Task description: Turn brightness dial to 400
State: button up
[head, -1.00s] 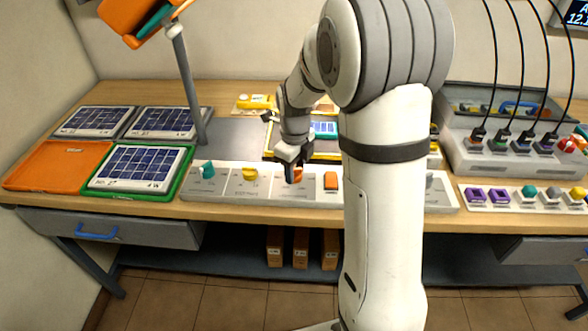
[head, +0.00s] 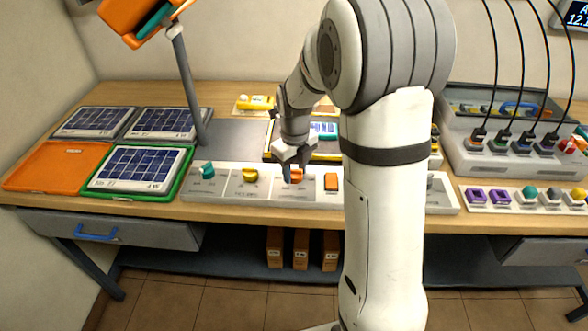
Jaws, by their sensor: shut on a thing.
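A pale control panel (head: 217,182) lies along the front of the bench.
Solar panels (head: 137,168) and an orange tray (head: 57,165) lie at the left, near a lamp post (head: 188,90). My arm hides part of the control panel's right side. A grey device with black cables (head: 500,158) stands at the right.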

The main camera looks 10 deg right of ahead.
aim_at(294, 169)
jog(key=o, duration=1)
jog(key=shift+w, duration=0.1)
jog(key=shift+r, duration=0.1)
jog(key=shift+r, duration=3.85)
